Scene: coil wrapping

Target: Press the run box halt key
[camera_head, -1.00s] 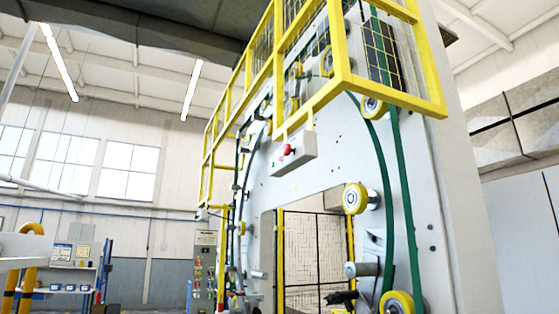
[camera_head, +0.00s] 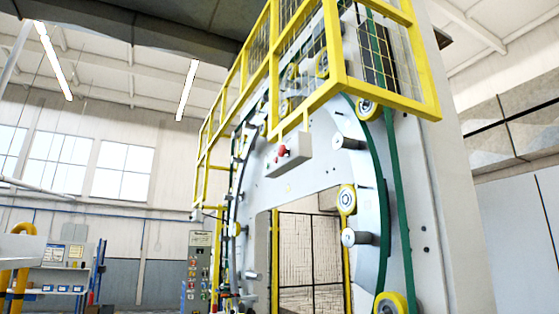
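A grey box (camera_head: 293,153) is mounted on the face of the tall wrapping machine, under the yellow railing. A red mushroom-shaped button (camera_head: 282,151) stands out from its front; this looks like the halt key. A grey control cabinet (camera_head: 199,262) with several coloured buttons stands lower and farther back, left of the machine opening. Its labels are too small to read, so I cannot tell for certain which box is the run box. Neither of my grippers shows in the view, and nothing touches the red button.
The yellow railing (camera_head: 335,92) juts out above the grey box. A curved ring segment (camera_head: 372,180) with rollers and a green belt (camera_head: 402,200) run along the machine's right. Shelving (camera_head: 62,280) and a yellow bent pipe (camera_head: 22,268) are at lower left.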

